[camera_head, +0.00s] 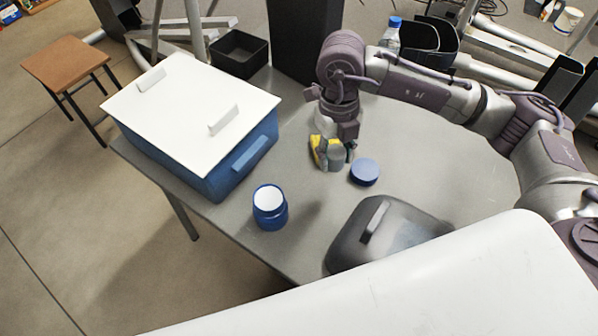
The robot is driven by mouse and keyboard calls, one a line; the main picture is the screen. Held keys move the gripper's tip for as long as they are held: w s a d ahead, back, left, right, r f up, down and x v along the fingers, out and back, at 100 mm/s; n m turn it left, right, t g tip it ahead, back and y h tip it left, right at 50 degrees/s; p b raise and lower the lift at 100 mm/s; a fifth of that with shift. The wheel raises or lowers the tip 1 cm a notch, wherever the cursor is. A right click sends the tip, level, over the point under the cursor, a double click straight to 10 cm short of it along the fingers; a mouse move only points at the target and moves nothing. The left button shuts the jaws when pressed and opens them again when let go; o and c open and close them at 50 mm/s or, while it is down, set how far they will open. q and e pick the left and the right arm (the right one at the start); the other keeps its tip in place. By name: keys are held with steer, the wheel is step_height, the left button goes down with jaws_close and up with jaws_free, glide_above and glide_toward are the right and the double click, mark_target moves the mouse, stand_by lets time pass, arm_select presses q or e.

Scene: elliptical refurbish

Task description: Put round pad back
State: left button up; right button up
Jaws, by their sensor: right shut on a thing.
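My right gripper (335,155) points down over the grey table (455,165), between the blue jar and the blue disc. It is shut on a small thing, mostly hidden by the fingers. A yellow piece (317,150) shows at the left of the fingers; I cannot tell whether it is the round pad. A blue round jar (270,215) with a white top face stands near the table's front edge. A flat blue disc (365,171), like a lid, lies on the table just right of the gripper. My left gripper is not in view.
A blue box (240,165) with a white lid (187,112) stands at left. A dark case (377,235) with a handle lies in front. A black tray (239,52), a tall black box (304,40) and a bottle (391,37) are at the back.

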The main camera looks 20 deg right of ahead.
glide_above(300, 182)
steer(key=f, duration=0.4)
steer(key=shift+w+f, duration=0.2)
steer(key=shift+w+f+p, duration=0.1)
steer(key=shift+f+p, duration=0.25)
steer(key=shift+f, duration=1.7)
steer(key=shift+f, duration=0.1)
steer(key=shift+f, duration=0.15)
steer(key=o, duration=1)
steer(key=r, duration=0.4)
steer(key=w+r, duration=0.1)
steer(key=r, duration=0.7)
steer(key=shift+w+a+r, duration=0.1)
steer(key=shift+w+r, duration=0.1)
steer(key=shift+r, duration=0.05)
